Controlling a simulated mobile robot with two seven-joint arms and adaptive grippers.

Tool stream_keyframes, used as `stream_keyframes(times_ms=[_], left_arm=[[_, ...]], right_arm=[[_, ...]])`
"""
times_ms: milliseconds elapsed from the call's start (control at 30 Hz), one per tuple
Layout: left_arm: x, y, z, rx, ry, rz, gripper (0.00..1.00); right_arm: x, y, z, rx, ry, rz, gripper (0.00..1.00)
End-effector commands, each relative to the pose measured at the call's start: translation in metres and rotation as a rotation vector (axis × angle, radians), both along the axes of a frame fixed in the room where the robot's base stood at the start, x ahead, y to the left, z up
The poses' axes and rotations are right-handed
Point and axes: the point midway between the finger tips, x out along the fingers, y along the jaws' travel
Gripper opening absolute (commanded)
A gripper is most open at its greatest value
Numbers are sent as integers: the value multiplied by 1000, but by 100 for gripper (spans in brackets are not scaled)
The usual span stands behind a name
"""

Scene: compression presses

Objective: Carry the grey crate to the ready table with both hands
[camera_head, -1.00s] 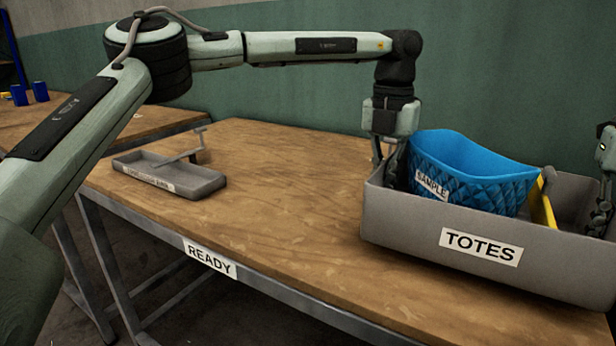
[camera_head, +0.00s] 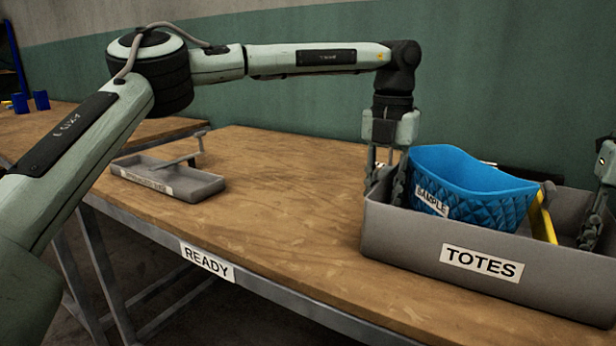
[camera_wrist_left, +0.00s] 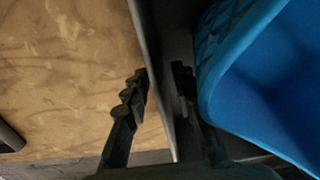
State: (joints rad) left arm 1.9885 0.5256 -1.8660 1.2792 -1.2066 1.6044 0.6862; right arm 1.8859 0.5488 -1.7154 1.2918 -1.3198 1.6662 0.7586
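The grey crate (camera_head: 400,244), labelled TOTES, appears to rest on the right part of the wooden ready table (camera_head: 280,200). My left gripper (camera_head: 385,190) is at the crate's left wall, with one finger outside and one inside. In the left wrist view its fingers (camera_wrist_left: 162,85) stand apart, with gaps beside the crate wall (camera_wrist_left: 152,60). My right gripper (camera_head: 597,225) is at the crate's right end, cut by the picture edge. One finger shows inside the crate; its other finger is not clear.
The crate holds a blue SAMPLE basket (camera_head: 470,190) and a yellow item (camera_head: 541,222). A shallow grey tray (camera_head: 200,185) with an upright bracket stands at the table's left. The table middle is clear. Blue cups (camera_head: 41,100) stand on another table at far left.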

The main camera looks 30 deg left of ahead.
Motion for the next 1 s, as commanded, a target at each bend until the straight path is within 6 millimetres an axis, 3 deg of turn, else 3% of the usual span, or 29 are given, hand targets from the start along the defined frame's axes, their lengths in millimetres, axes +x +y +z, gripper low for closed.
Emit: stream_keyframes(times_ms=[300, 500, 767, 1000], left_arm=[[1, -1, 66, -1, -4, 1, 26], [1, 0, 98, 1, -1, 2, 26], [0, 1, 111, 1, 1, 2, 26], [0, 1, 111, 1, 0, 1, 26]], right_arm=[[0, 1, 0, 1, 0, 1, 26], [0, 1, 0, 1, 0, 1, 26], [0, 1, 11, 2, -2, 1, 26], [0, 2, 59, 2, -3, 1, 26]])
